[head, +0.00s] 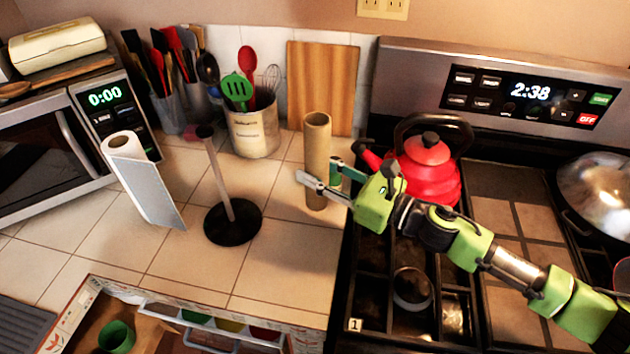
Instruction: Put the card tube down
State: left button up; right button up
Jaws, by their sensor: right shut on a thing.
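The card tube (317,138) is a tall brown cylinder standing upright at the right edge of the tiled counter, close to the stove. My right gripper (320,174) reaches in from the right and is shut around the tube at about its lower middle. One finger is in front of the tube and the other is on its right side. The tube's base seems to be on or very near the tiles; I cannot tell if it touches. My left gripper is not in view.
A utensil crock (255,128) and cutting board (320,85) stand behind. A red kettle (428,170) is on the stove. An open drawer (85,300) is below.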

aim_at(316, 173)
jog(key=w+f, duration=0.2)
jog(key=shift+w+a+f, duration=0.15)
jog(key=shift+f, duration=0.25)
notch_tip(316, 173, down, 2)
jog(key=shift+f+p, duration=0.15)
jog(key=shift+p, duration=0.3)
jog(key=shift+f, duration=0.3)
jog(key=shift+f, duration=0.2)
jog(key=o, duration=0.8)
jog(key=shift+c, duration=0.2)
jog(key=shift+r, duration=0.1)
